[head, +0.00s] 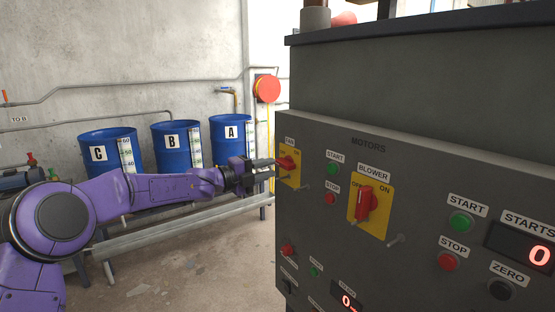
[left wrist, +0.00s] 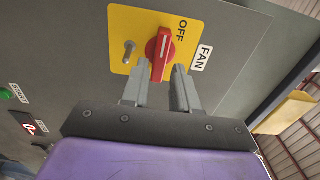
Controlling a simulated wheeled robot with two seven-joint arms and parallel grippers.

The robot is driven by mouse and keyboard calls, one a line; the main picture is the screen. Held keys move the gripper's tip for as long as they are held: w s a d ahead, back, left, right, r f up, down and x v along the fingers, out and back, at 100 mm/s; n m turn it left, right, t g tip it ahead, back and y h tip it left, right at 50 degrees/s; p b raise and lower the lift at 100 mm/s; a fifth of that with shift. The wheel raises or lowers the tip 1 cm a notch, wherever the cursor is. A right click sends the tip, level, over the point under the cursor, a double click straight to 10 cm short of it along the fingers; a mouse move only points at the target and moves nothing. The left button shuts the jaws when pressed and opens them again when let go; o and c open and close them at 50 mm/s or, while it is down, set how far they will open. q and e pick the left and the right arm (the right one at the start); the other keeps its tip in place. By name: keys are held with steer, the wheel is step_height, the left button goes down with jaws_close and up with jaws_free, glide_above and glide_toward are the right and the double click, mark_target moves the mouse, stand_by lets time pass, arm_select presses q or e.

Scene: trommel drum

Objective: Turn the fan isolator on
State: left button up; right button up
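The fan isolator is a yellow plate with a red handle (head: 287,164) on the dark motors panel, under a FAN label. In the left wrist view the red handle (left wrist: 161,50) has its white line at the end towards the OFF word. The ON word is not visible there. My left gripper (head: 268,171) is in front of the isolator. In the left wrist view its fingers (left wrist: 160,72) are apart, around the near end of the handle, with a gap visible on each side. Contact cannot be told. My right gripper is not in view.
The BLOWER isolator (head: 366,204) with its red handle sits to the right on the same panel. START (head: 333,169) and STOP (head: 330,199) buttons lie between the two isolators. Blue drums (head: 174,148) stand on a metal rack behind my left arm.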

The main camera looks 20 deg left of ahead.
mark_target(280, 165)
arm_select(q)
steer(key=x, duration=0.2)
steer(key=p+x, duration=0.1)
steer(key=shift+d+r, duration=0.1)
steer(key=shift+r, duration=0.15)
steer(key=shift+w+d+f, duration=0.15)
steer(key=shift+w+d, duration=0.1)
steer(key=shift+d, duration=0.05)
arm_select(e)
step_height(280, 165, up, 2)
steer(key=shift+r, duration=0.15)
